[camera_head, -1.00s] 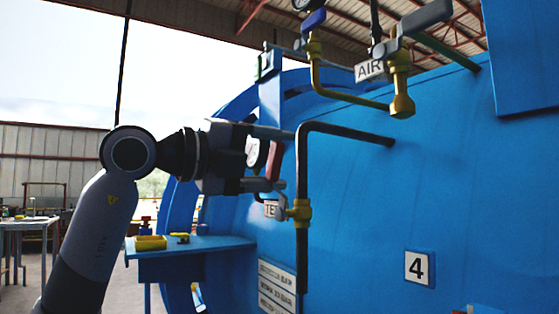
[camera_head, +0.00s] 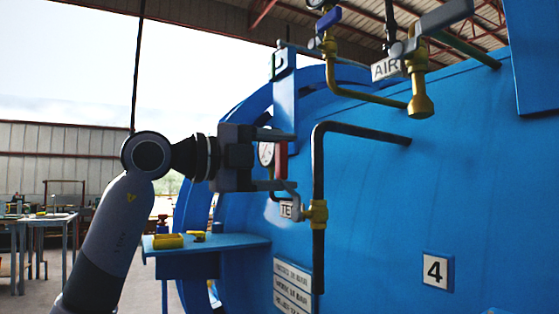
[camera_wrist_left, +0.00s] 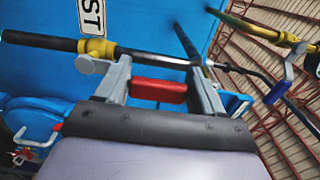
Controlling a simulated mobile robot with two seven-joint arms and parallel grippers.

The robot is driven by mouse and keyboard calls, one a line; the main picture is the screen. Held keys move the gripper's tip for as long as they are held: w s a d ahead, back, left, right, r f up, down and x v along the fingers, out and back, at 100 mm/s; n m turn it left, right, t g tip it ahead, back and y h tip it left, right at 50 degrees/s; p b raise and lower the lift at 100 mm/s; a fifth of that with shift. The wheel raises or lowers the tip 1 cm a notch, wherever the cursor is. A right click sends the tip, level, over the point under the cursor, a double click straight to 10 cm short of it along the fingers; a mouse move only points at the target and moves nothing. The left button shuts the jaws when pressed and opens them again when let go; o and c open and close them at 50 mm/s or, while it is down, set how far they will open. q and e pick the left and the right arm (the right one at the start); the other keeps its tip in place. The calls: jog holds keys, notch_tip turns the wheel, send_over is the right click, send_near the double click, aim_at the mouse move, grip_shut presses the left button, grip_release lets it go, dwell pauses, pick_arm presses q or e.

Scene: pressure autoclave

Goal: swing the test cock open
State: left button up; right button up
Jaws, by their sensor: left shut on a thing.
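The test cock is a brass valve body (camera_head: 318,213) on a black vertical pipe, with a bent lever ending in a red grip (camera_head: 281,160). The lever stands up and to the left of the body, and the TEST plate (camera_head: 287,210) is partly hidden behind it. My left gripper (camera_head: 284,161) reaches in from the left with one finger above and one below the red grip. In the left wrist view the red grip (camera_wrist_left: 157,90) spans the gap between both fingers, and the brass body (camera_wrist_left: 97,49) lies to the upper left. My right gripper is out of view.
A round gauge (camera_head: 266,152) sits just behind the fingers. The black bent pipe (camera_head: 318,160) runs close to the right of the fingertips. Brass AIR piping (camera_head: 420,95) hangs above right. A blue shelf (camera_head: 230,243) with yellow items is below.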

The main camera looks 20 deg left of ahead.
pick_arm(q)
jog(key=shift+a, duration=0.1)
jog(key=o, duration=1.2)
jog(key=shift+c, duration=0.2)
jog(key=b+v, duration=0.1)
jog(key=v, duration=0.6)
